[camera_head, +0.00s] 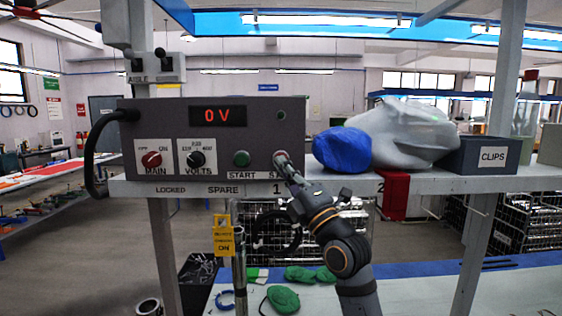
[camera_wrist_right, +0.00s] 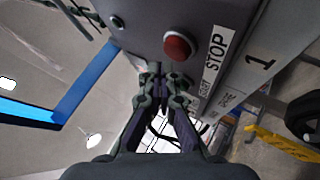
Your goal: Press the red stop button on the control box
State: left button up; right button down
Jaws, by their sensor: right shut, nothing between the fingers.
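The grey control box (camera_head: 215,125) stands on a shelf and its display reads 0 V. The red stop button (camera_wrist_right: 179,46) shows in the right wrist view beside the STOP label (camera_wrist_right: 215,54). In the head view my right gripper (camera_head: 284,165) is in front of the stop button and hides most of it. My right gripper also shows in the wrist view (camera_wrist_right: 163,88), shut and empty, with its tips close to the box face. I cannot tell whether it touches. My left gripper is not in view.
The shelf (camera_head: 350,184) also holds a blue bag (camera_head: 342,149), a grey plastic bag (camera_head: 405,130) and a CLIPS bin (camera_head: 483,155) to the right. A yellow tag (camera_head: 223,236) hangs below the shelf. Green pieces (camera_head: 283,299) lie on the bench below.

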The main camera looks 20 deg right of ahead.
jog(key=shift+s, duration=0.1)
jog(key=s, duration=0.2)
jog(key=s+a, duration=0.1)
jog(key=s, duration=0.1)
jog(key=shift+s+a, duration=0.2)
jog(key=shift+s, duration=0.1)
